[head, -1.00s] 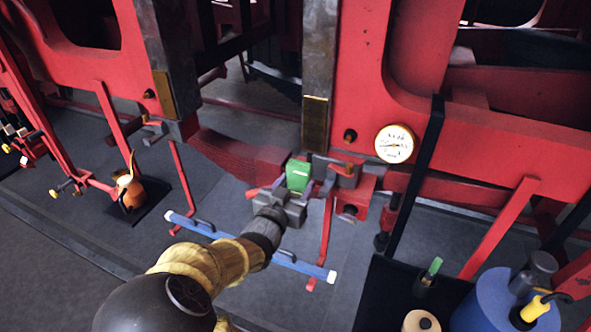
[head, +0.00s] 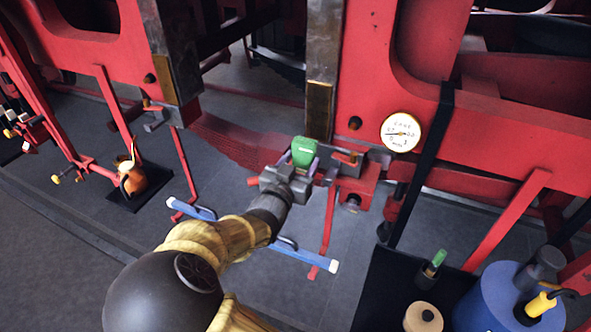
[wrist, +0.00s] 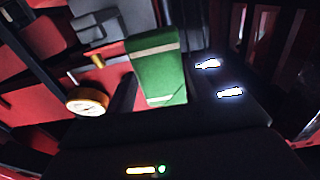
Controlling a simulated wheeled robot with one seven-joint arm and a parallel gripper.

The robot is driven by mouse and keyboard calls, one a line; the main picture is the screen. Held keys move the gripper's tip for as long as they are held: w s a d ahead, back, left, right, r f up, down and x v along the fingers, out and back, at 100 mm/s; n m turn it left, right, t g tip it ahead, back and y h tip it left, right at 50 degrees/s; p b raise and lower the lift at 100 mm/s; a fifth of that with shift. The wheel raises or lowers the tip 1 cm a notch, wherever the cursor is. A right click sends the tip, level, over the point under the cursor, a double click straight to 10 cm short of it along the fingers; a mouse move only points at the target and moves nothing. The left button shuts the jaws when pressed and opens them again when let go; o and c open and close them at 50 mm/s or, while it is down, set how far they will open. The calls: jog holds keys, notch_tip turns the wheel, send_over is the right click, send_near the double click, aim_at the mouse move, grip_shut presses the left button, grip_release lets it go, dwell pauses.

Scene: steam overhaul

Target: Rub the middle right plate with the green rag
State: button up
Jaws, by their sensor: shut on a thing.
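The green rag (head: 304,152) is a small green block-like pad; in the wrist view (wrist: 158,65) it shows a pale band across it. My gripper (head: 296,168) is shut on the rag. Two brass plates are in the head view, each on the lower end of a dark metal post. The right one (head: 318,108) is just above and slightly right of the rag. The left one (head: 163,90) is well to the left.
A white dial gauge (head: 401,132) is on the red frame right of the plate. A valve with a red handle (head: 347,158) sits close beside my gripper. A blue bar (head: 305,258) lies below my arm. A black tray (head: 385,290) and blue canister (head: 490,305) stand lower right.

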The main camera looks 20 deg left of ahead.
aim_at(307, 140)
jog(key=shift+w+d+b, duration=0.2)
jog(key=shift+w+b, duration=0.25)
jog(key=shift+w, duration=1.6)
jog(key=shift+w+d, duration=0.1)
jog(key=shift+w, duration=0.8)
jog(key=shift+s+r+p, duration=0.1)
jog(key=shift+r+p, duration=1.45)
jog(key=shift+r, duration=0.4)
notch_tip(307, 140, up, 4)
jog(key=p, duration=0.3)
jog(key=shift+f, duration=0.25)
jog(key=shift+r, duration=0.2)
jog(key=shift+r+p, duration=1.75)
jog(key=shift+r, duration=0.25)
